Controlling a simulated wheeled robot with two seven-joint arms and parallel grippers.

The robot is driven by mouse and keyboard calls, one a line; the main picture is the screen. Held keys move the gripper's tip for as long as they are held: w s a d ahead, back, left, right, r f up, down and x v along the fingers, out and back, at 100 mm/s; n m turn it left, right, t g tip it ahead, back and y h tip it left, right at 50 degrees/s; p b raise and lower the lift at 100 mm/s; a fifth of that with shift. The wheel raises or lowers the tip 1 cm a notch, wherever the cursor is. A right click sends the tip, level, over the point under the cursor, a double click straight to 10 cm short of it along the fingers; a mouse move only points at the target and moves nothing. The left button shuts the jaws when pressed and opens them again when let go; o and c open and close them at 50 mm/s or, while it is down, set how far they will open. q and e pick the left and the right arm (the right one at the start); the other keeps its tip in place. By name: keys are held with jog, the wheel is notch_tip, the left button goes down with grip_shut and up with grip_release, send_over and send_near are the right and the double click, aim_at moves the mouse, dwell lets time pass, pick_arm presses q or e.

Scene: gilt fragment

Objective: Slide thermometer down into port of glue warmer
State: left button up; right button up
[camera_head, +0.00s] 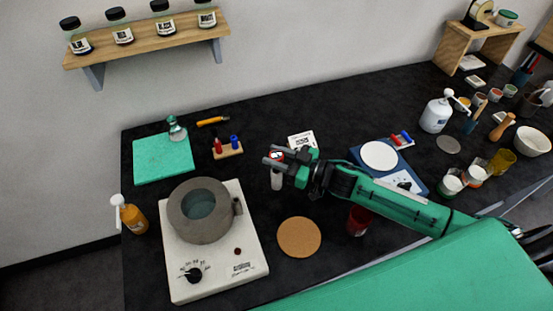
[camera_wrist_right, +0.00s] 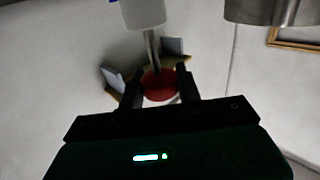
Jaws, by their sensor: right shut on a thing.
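The glue warmer (camera_head: 253,262) stands at the front left of the black bench, a white base with a knob and a grey round pot (camera_head: 190,228). A small fitting, probably the port (camera_head: 238,206), is on the pot's right side. My right gripper (camera_head: 273,157) is shut on the thermometer's red head (camera_head: 277,155), behind and right of the pot. In the right wrist view, the red head (camera_wrist_right: 159,86) sits between the fingers (camera_wrist_right: 158,84), and a metal stem runs toward a white cylinder (camera_wrist_right: 144,12). I cannot tell whether the stem is inside it. My left gripper is out of view.
A cork disc (camera_head: 299,237) lies right of the warmer. A green mat (camera_head: 163,168), a small wooden rack (camera_head: 228,151) and an orange bottle (camera_head: 133,219) are around it. A blue scale (camera_head: 415,178) and several pots stand farther right. A red cup (camera_head: 358,221) is near my right arm.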

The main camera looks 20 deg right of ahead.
notch_tip(320, 180, up, 19)
jog(key=b, duration=0.1)
jog(key=s+a+r+n+g+y+p, duration=0.1)
jog(key=s+a+n+g+y+p, duration=0.1)
jog(key=s+a+n+g+p, duration=0.1)
jog(key=s+a+n+g+y+p, duration=0.2)
jog(key=s+a+g+p, duration=0.3)
jog(key=a, duration=0.5)
jog(key=shift+s+a+r+n+p, duration=0.2)
jog(key=shift+s+r+n+p, duration=0.25)
jog(key=shift+n+p, duration=0.4)
jog(key=shift+p, duration=0.3)
